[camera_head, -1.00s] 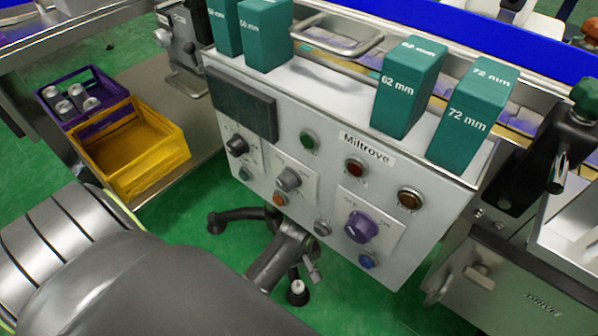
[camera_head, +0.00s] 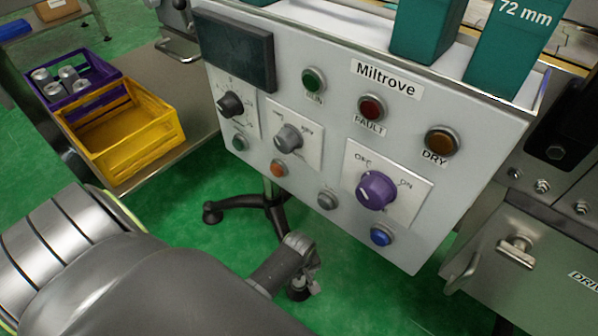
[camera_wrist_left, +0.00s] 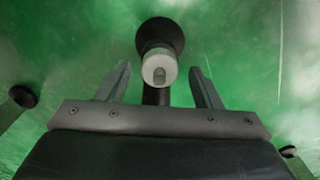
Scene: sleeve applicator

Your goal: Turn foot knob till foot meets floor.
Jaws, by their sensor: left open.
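The foot knob (camera_wrist_left: 158,69) is a pale ribbed cap with a grey slot-like mark in the left wrist view. A black round foot (camera_wrist_left: 160,35) shows beyond it on the green floor side. Whether the foot touches the floor cannot be told. My left gripper (camera_wrist_left: 160,72) is open, with one finger on each side of the knob in the picture and a gap at both sides. In the head view my left gripper (camera_head: 308,272) is low under the control panel, and the dark foot (camera_head: 298,291) shows just below it, partly hidden. My right gripper is not in view.
The white control panel (camera_head: 300,165) with a purple knob (camera_head: 376,190) hangs above my left gripper. A black stand leg (camera_head: 240,204) is behind it. A yellow crate (camera_head: 150,165) and a purple crate (camera_head: 105,70) sit on a shelf at left. Green floor is open between.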

